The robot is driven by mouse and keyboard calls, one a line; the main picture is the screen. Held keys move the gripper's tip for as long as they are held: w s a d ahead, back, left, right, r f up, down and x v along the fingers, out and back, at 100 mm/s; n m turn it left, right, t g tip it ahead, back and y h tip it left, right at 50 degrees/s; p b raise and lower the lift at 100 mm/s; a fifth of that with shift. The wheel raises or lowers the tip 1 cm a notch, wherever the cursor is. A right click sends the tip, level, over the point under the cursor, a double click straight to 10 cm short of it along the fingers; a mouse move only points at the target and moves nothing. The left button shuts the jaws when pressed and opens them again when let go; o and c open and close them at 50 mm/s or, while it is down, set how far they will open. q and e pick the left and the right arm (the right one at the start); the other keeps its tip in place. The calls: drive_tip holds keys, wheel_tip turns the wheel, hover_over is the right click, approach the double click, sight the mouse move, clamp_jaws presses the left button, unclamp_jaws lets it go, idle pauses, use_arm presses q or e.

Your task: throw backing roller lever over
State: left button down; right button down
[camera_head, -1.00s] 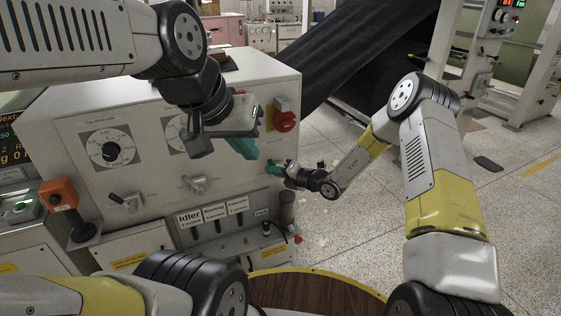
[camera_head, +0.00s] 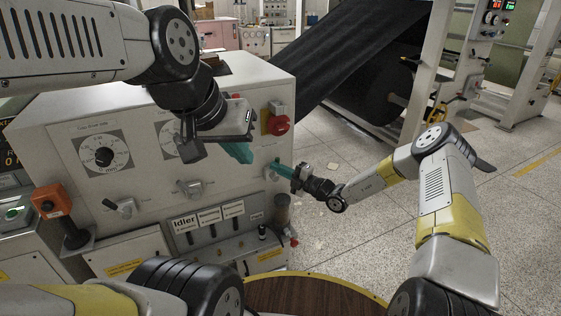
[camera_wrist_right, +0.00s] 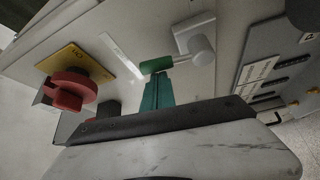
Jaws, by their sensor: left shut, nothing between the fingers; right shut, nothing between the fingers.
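In the right wrist view a grey lever hub (camera_wrist_right: 195,42) with a green handle (camera_wrist_right: 157,65) sits on the machine's panel. No label there reads as backing roller. In the head view a grey lever hub (camera_head: 270,174) shows small at the panel's right side. My right gripper (camera_head: 280,169) is shut and empty, its teal fingers pointing at that lever. In the wrist view the teal fingertips (camera_wrist_right: 158,80) are just below the green handle; I cannot tell whether they touch. My left gripper (camera_head: 241,152) is shut and empty, in front of the panel.
A red knob (camera_wrist_right: 72,88) on a yellow plate sits beside the lever; it also shows in the head view (camera_head: 278,125). Other levers (camera_head: 119,207) (camera_head: 189,187), a dial (camera_head: 103,158) and an Idler label (camera_head: 185,223) are on the panel. Open floor (camera_head: 340,235) lies right.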

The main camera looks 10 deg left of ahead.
drive_tip(key=d+m, duration=0.1)
drive_tip(key=w+d+m+t+y, duration=0.1)
drive_tip(key=m, duration=0.1)
drive_tip(key=shift+w+f, duration=0.2)
drive_tip(key=shift+w+d, duration=0.1)
idle(0.6)
drive_tip(key=s+d, duration=0.6)
drive_tip(key=s, duration=0.1)
drive_tip(key=shift+s+f, duration=0.25)
drive_tip(key=shift+f, duration=0.1)
idle(0.3)
